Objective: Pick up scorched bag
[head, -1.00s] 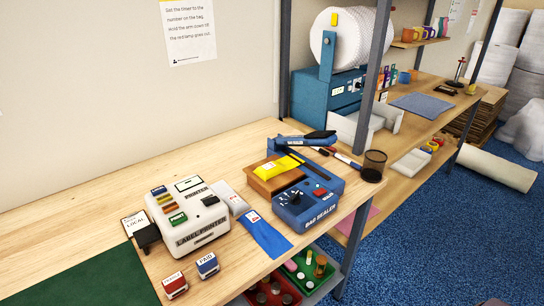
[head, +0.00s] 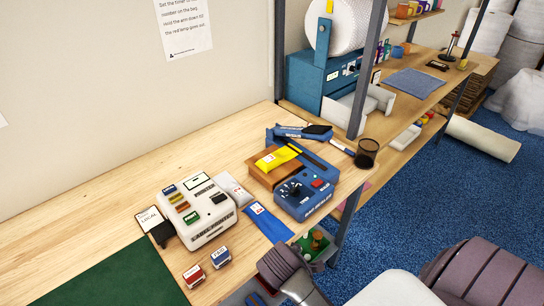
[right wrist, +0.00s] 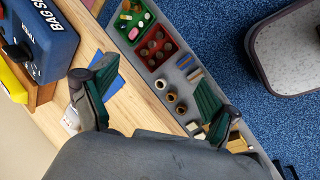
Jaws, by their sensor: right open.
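No scorch mark can be made out on any bag. A yellow bag (head: 277,158) lies on a wooden block beside the blue bag sealer (head: 318,192). A flat blue bag (head: 268,223) with a white label lies on the bench in front of the sealer. A pale grey bag (head: 233,189) lies against the label printer. My right gripper (right wrist: 166,88) is open and empty in the right wrist view, above the bench edge. One finger partly covers the blue bag (right wrist: 108,88). My left gripper is not in view.
The label printer (head: 198,212) and two stamps (head: 220,257) stand left of the blue bag. A mesh cup (head: 367,152) is near the bench's right edge. A grey tray with red and green bins (right wrist: 160,50) sits below the edge. The bench's back left is clear.

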